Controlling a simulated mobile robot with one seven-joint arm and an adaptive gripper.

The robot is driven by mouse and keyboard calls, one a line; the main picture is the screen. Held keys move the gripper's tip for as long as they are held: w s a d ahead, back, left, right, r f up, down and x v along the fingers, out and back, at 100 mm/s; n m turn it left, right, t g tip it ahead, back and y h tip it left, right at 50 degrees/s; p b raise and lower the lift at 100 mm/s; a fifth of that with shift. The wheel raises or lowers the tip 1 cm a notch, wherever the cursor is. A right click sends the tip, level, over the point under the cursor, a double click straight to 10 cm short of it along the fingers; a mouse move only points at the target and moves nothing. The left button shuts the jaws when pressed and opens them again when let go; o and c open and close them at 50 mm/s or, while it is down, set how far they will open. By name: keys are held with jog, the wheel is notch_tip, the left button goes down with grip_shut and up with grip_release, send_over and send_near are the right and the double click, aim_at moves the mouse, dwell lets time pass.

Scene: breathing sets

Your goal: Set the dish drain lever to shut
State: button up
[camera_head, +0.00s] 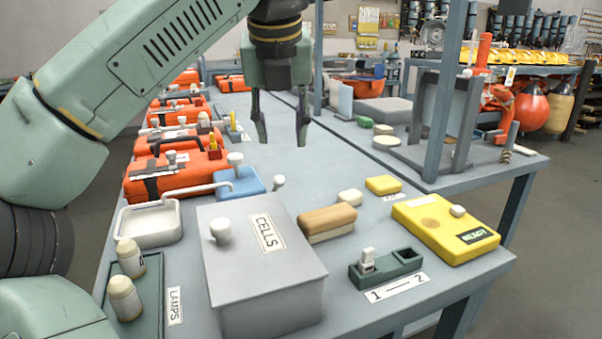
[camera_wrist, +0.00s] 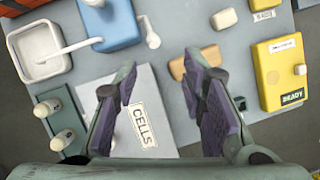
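The dish (camera_head: 150,238) is a shallow white square basin at the table's left edge, left of the grey CELLS box; the wrist view shows it at upper left (camera_wrist: 40,74). A thin white lever (camera_head: 195,190) runs from the dish's edge to the right, ending in front of the blue box; it also shows in the wrist view (camera_wrist: 80,45). I cannot tell which lever position is open or shut. My gripper (camera_head: 280,140) is open and empty, pointing down above the table, apart from the lever; its spread fingers show in the wrist view (camera_wrist: 158,80).
The blue box (camera_head: 240,182) with a white knob is close behind the lever. A short white post (camera_head: 278,182) stands right of it. The tall CELLS box (camera_head: 270,285) stands in front. Orange cases (camera_head: 175,172) line the left edge. The table's back middle is clear.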

aim_at(279, 177)
jog(key=x, duration=0.7)
jog(key=a+x, duration=0.1)
jog(key=x, duration=0.2)
jog(key=shift+w+f, duration=0.1)
jog(key=shift+f, duration=0.3)
jog(key=shift+c, duration=0.4)
grip_shut()
